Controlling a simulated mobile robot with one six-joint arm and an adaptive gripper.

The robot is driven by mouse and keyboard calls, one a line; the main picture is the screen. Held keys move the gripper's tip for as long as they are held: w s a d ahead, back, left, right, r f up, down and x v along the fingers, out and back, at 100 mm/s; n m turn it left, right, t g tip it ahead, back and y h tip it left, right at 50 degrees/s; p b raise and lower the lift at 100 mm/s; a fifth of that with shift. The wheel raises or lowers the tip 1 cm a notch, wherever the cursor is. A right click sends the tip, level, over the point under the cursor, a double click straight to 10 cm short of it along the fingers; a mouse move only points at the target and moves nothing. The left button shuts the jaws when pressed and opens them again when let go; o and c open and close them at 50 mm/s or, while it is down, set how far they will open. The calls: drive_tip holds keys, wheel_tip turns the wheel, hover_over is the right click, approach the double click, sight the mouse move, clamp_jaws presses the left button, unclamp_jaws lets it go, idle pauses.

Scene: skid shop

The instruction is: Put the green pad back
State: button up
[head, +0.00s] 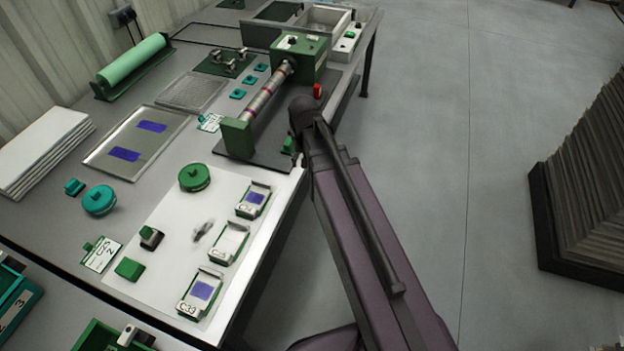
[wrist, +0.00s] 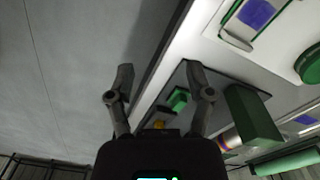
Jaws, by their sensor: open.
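Several green pieces show, and I cannot tell for sure which is the pad. A small green block (head: 288,145) stands on the dark base plate at the bench edge, partly beside my arm; it also shows in the wrist view (wrist: 178,98), between and beyond my fingers. A green rectangular block (head: 130,268) and a round green knobbed piece (head: 195,177) lie on the white board (head: 165,225). My gripper (wrist: 160,78) is open and empty, its fingers apart over the bench edge. In the head view my arm hides it.
A green-ended roller press (head: 268,92) stands on the dark plate. Three white holders, two with purple patches, line the board's right side; one is the near holder (head: 200,292). A teal round piece (head: 99,200) lies left. The floor right of the bench is open up to a dark stack (head: 585,190).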

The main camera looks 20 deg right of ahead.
drive_tip(key=s+n, duration=0.1)
drive_tip(key=s, duration=0.6)
drive_tip(key=shift+s+n, duration=0.3)
drive_tip(key=shift+n, duration=0.1)
drive_tip(key=shift+c, duration=0.8)
